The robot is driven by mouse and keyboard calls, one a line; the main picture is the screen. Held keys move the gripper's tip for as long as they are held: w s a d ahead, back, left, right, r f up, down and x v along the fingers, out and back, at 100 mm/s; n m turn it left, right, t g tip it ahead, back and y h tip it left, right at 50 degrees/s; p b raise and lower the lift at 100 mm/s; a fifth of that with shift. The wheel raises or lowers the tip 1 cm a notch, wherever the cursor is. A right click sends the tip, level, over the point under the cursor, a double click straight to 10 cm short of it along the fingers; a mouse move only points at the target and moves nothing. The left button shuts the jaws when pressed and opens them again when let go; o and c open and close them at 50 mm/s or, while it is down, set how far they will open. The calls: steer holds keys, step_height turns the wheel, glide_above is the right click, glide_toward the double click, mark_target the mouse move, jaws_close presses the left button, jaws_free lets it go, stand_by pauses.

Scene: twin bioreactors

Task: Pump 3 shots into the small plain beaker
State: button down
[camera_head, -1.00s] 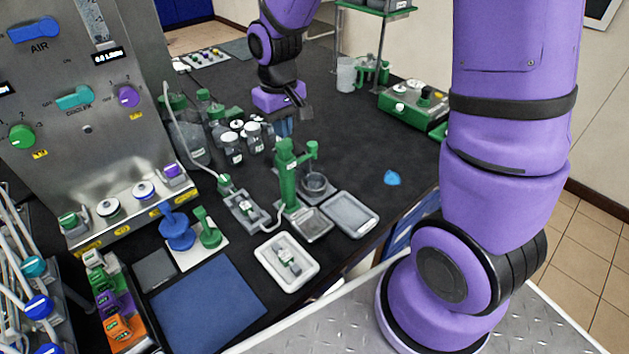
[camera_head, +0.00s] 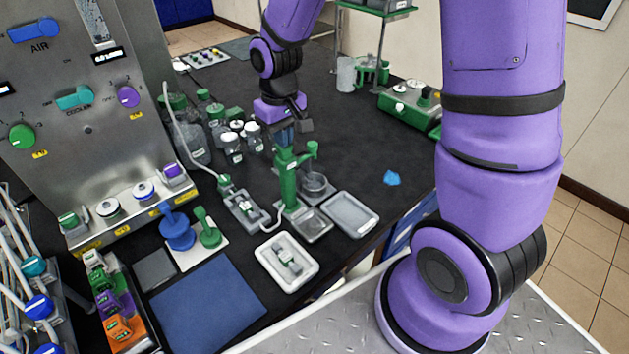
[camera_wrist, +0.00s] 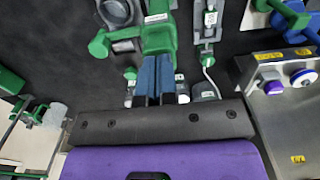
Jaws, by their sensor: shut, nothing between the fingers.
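The green pump (camera_head: 288,180) stands upright on the bench, its short arm reaching right to a round knob. It also shows in the wrist view (camera_wrist: 158,38). A small grey round vessel (camera_head: 315,184), perhaps the small plain beaker, is below that knob; part of it shows in the wrist view (camera_wrist: 115,10). Its inside is too small to read. My gripper (camera_head: 284,142) is shut and empty, fingers pointing down at the pump's top. In the wrist view the blue fingertips (camera_wrist: 157,60) overlap the green pump head; I cannot tell whether they touch.
Several lidded bottles (camera_head: 232,148) stand left of the pump. A tubed grey block (camera_head: 245,208) and a pale tray (camera_head: 350,214) flank its base. A white tray (camera_head: 286,262) lies in front. A blue object (camera_head: 391,178) lies right, with bare bench around it.

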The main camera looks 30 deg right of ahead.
steer(key=shift+f, duration=0.95)
steer(key=shift+r, duration=2.15)
steer(key=shift+f, duration=0.1)
steer(key=shift+f, duration=2.05)
steer(key=shift+r, duration=2.15)
